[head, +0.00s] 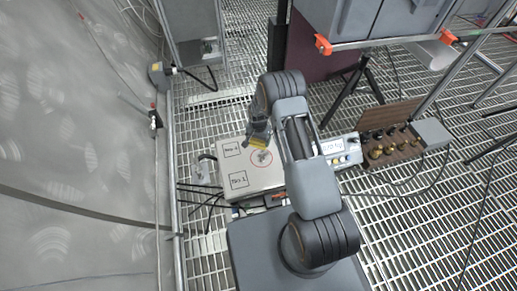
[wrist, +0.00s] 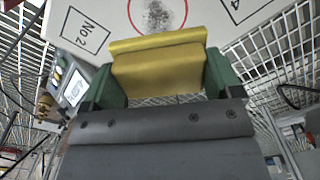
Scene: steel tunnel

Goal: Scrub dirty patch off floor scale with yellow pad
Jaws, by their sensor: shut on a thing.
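The floor scale (head: 245,179) is a pale flat plate on the grating, with marked squares labelled with numbers near its left side. A dark dirty patch (head: 263,157) inside a red circle lies on the plate's upper right part; the patch also shows at the top of the wrist view (wrist: 158,14). My gripper (head: 257,140) is shut on the yellow pad (wrist: 158,66), which spans between its green fingers. The pad is close to the patch, on its upper-left side in the head view. I cannot tell whether the pad touches the plate.
A display box (head: 340,150) stands right of the scale. A brown rack with several brass weights (head: 390,145) is farther right. Cables and thin dark legs lie left of the scale. A grey wall (head: 75,150) closes the left side, and a grey cabinet (head: 375,18) stands behind.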

